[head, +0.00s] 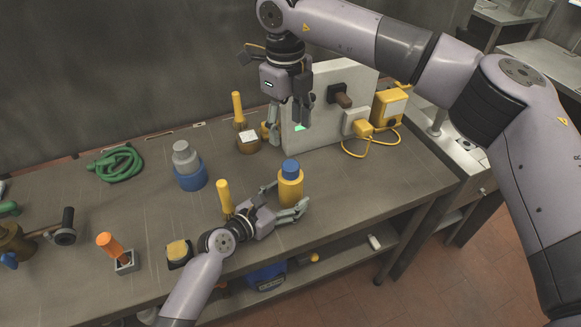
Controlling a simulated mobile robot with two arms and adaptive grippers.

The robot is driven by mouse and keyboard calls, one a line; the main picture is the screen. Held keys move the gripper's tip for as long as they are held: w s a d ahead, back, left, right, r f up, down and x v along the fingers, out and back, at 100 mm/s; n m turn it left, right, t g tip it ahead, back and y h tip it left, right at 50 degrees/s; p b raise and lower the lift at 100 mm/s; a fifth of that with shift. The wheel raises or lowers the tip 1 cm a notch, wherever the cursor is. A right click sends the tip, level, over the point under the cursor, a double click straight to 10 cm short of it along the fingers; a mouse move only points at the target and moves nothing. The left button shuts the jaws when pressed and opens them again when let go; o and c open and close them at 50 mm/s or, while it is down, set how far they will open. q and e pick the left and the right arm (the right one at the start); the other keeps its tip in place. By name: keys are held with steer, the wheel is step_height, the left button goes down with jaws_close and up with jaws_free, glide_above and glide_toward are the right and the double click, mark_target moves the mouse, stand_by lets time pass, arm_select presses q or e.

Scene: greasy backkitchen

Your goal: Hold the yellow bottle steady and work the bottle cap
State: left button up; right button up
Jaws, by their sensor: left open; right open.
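The yellow bottle (290,190) stands upright on the bench near its front edge. Its blue bottle cap (290,168) sits on top. My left gripper (286,200) is open, low over the bench, with its fingers on either side of the bottle's body; I cannot tell whether they touch it. My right gripper (290,136) is open and empty, pointing down above and behind the cap, clear of it.
A grey upright panel (325,88) with a yellow plug (357,128) and box (389,107) stands behind right. A yellow-handled tool (224,197) stands close left of the bottle.

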arm_select(q)
steer(key=v, duration=1.1)
